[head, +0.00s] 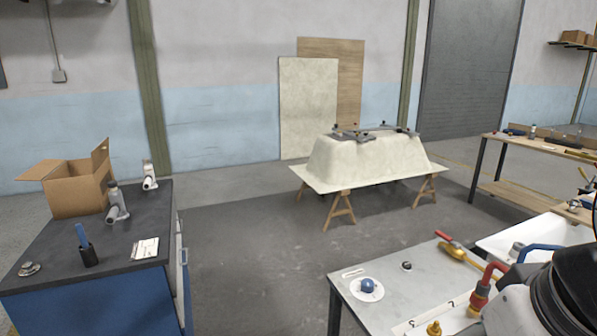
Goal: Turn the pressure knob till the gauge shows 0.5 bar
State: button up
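I cannot make out a pressure gauge or its dial, and I cannot tell for sure which part is the pressure knob. On the grey bench (405,303) at the lower right, a round blue knob-like ball (368,285) sits on a white disc. A small dark round piece (407,265) lies behind it to the right. A red pipe fitting (481,290) and a brass fitting (434,328) stand by the bench's front right. A dark and pale rounded body, likely my arm, covers the lower right corner. My gripper's fingers do not show.
A yellow tool with a red handle (458,251) lies at the bench's back edge, near a white basin (540,238). An upturned tub shell (365,162) rests on trestles. A blue cabinet (90,300) stands left. Open floor (255,255) lies between.

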aim_at(367, 285)
jog(key=z, duration=0.95)
jog(key=j+u, duration=0.3)
jog(key=j, duration=0.15)
jog(key=j+u, duration=0.3)
jog(key=j, duration=0.1)
